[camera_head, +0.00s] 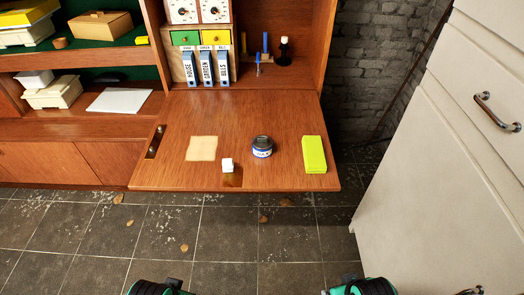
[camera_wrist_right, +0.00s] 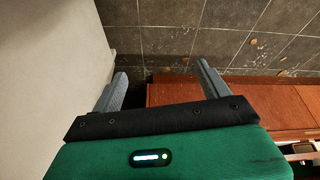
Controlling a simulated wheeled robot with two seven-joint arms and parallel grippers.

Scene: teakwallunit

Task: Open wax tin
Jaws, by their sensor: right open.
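The wax tin (camera_head: 262,148) is a small round tin with a blue and white side and a dark grey top. It stands upright on the fold-down wooden desk flap (camera_head: 180,175), right of the middle. Its lid appears to be on. My right gripper (camera_wrist_right: 162,80) is open and empty in the right wrist view, with floor tiles behind its fingers. In the head view only dark and green parts of my two arms show at the bottom edge, well short of the flap. My left gripper's fingers are not seen.
Binders (camera_head: 206,68) and a dark bottle (camera_head: 284,50) stand behind. A white cabinet (camera_head: 440,170) is at the right. Tiled floor lies before the flap.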

